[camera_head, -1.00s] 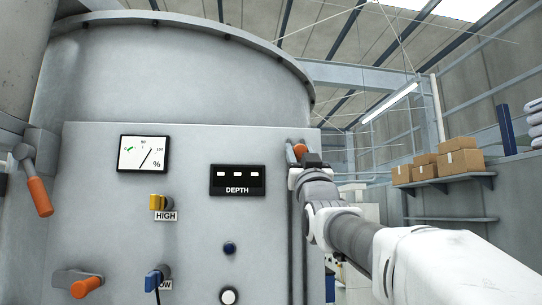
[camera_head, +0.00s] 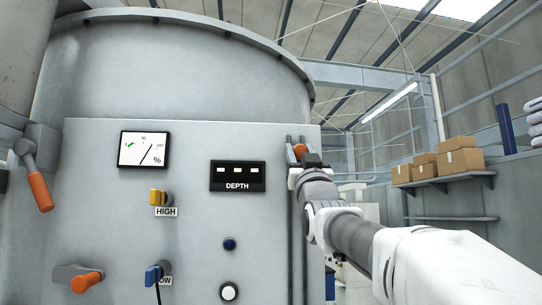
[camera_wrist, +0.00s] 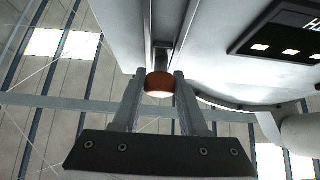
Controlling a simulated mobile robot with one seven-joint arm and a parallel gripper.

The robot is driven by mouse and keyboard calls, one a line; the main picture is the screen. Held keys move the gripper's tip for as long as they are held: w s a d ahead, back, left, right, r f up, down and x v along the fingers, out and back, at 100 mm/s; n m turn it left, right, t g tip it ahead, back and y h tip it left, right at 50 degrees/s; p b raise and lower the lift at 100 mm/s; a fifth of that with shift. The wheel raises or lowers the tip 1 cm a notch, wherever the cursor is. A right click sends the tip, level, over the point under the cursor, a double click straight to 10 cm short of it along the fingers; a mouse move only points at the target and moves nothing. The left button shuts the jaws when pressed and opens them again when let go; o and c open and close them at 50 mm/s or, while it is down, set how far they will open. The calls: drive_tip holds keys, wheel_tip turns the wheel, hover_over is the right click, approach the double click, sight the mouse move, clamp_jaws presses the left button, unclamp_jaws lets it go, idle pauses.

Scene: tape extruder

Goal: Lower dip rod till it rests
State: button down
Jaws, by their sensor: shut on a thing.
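The dip rod shows as an orange knob (camera_head: 300,151) at the right edge of the grey tank's front panel, beside a vertical slot. In the wrist view the orange knob (camera_wrist: 159,83) sits between the two finger ends, with a grey rail behind it. My gripper (camera_head: 297,146) is shut on the knob; it also shows in the wrist view (camera_wrist: 160,88). The DEPTH display (camera_head: 238,177) shows three lit white blocks, with no readable number. The rod's lower part is hidden behind my arm and the panel.
The panel carries a percent gauge (camera_head: 143,149), a yellow HIGH plug (camera_head: 158,197), a blue LOW plug (camera_head: 153,275) and two buttons. Orange-handled levers are at the left (camera_head: 40,190) and bottom left (camera_head: 86,282). Boxes (camera_head: 460,160) stand on a shelf far right.

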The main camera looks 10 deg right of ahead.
drive_tip(key=shift+f+b, duration=11.45)
drive_tip(key=shift+b, duration=0.4)
drive_tip(key=shift+c, duration=1.8)
unclamp_jaws()
drive_tip(key=shift+r, duration=0.15)
drive_tip(key=b+v, duration=0.4)
drive_tip(key=v, duration=1.3)
drive_tip(key=shift+s, duration=0.2)
